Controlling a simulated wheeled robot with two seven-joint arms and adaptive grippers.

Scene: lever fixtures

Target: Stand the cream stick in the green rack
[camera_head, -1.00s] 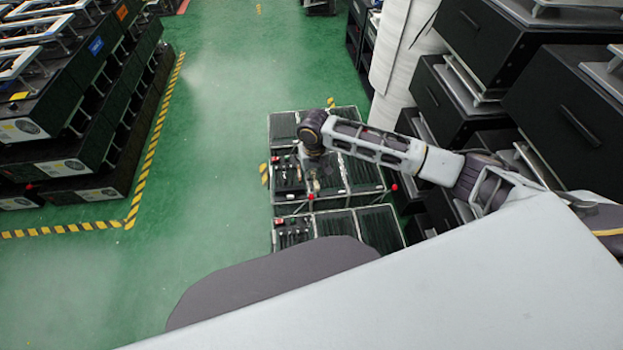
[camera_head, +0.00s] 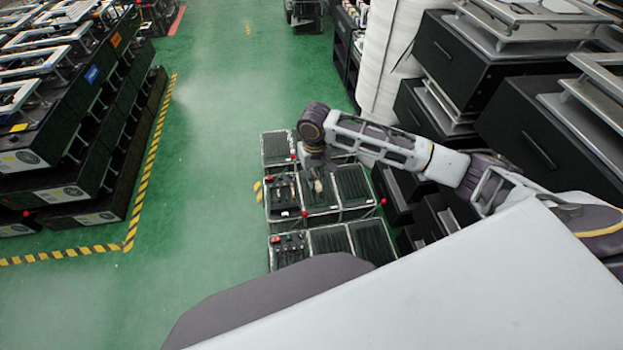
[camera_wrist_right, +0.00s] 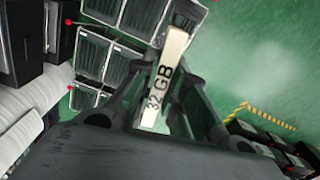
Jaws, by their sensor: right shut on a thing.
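The cream stick (camera_wrist_right: 164,82) is a flat, pale bar marked "32 GB". It fills the middle of the right wrist view, lengthwise between the dark fingers of my right gripper (camera_wrist_right: 170,75), which is shut on it. In the head view my right gripper (camera_head: 317,178) points down over the dark units, and the stick (camera_head: 318,186) shows as a small pale spot at its tip. I cannot pick out a green rack with certainty in either view. My left gripper is not in view.
Dark framed units (camera_head: 325,241) with red knobs stand on the green floor below my right arm. Black cabinets (camera_head: 470,60) crowd the right side. Stacked black equipment (camera_head: 70,130) stands at the left behind yellow-black floor tape. Open green floor (camera_head: 205,150) lies between.

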